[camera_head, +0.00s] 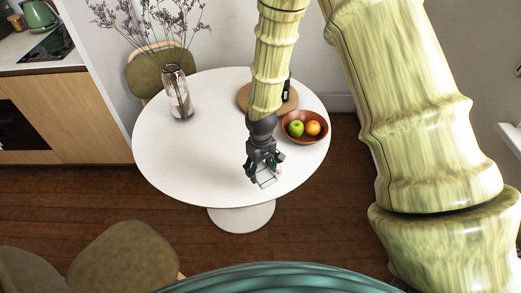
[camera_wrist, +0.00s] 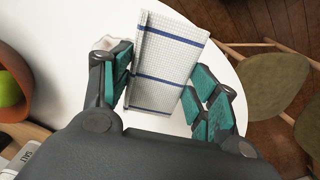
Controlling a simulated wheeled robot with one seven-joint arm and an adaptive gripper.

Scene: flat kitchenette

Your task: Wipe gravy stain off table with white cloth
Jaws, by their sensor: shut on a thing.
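The white cloth (camera_wrist: 165,62) has a fine grid and blue stripes. In the wrist view it lies between the two teal-padded fingers of my gripper (camera_wrist: 162,88), which is shut on it. In the head view my gripper (camera_head: 264,170) is low over the front right part of the round white table (camera_head: 200,150), with a small pale piece of the cloth (camera_head: 267,180) at its tips. I cannot tell whether the cloth touches the tabletop. A pale lump shows beside the left finger in the wrist view. No gravy stain is visible in either view; my arm and gripper hide part of the table.
A brown bowl (camera_head: 294,136) with a green apple (camera_head: 296,128) and an orange (camera_head: 313,128) stands right of my gripper. Behind it is a round wooden board (camera_head: 246,99). A glass vase (camera_head: 178,95) of dried flowers stands at the back left. The table's left and front are clear.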

